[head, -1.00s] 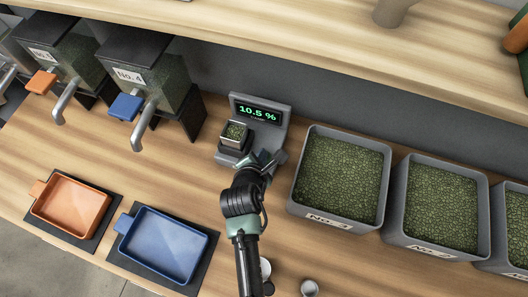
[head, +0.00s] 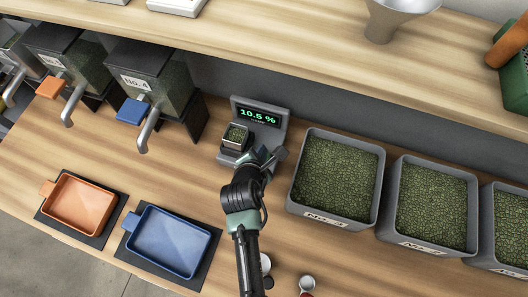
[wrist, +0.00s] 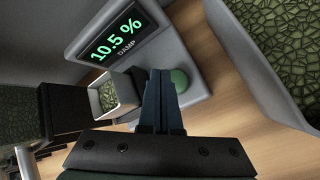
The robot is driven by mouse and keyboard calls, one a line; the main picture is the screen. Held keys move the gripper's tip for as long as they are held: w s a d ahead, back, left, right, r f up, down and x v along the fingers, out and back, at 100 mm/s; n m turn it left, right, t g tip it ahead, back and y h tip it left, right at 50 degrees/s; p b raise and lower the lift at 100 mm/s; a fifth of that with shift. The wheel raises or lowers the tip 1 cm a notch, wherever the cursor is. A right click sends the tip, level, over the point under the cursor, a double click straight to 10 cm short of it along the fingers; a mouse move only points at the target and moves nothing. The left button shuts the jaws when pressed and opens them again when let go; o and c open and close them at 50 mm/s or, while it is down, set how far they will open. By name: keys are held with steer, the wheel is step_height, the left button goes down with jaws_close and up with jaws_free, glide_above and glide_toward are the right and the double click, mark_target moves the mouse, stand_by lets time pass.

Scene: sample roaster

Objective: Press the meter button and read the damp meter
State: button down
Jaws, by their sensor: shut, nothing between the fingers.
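The damp meter (head: 272,106) stands at the back of the counter, a grey unit whose dark screen shows "10.5 %" in green. In the wrist view the screen (wrist: 114,37) also reads "DAMP" under the number. A small square cup of green beans (head: 236,134) sits on the meter's left side. A round green button (wrist: 180,80) is on the meter's base, partly behind my fingers in the wrist view. My gripper (head: 265,157) is shut and empty at the front right of the meter. Its fingertips (wrist: 160,75) are beside the button; I cannot tell whether they touch it.
Grey bins of green beans (head: 298,204) stand close to the right. Hoppers with spouts (head: 143,95) stand at the left. An orange tray (head: 45,188) and a blue tray (head: 133,222) lie in front of them. A shelf (head: 300,55) runs above.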

steer(key=shift+r+p, duration=1.75)
steer(key=shift+r, duration=0.25)
steer(key=shift+f, duration=0.1)
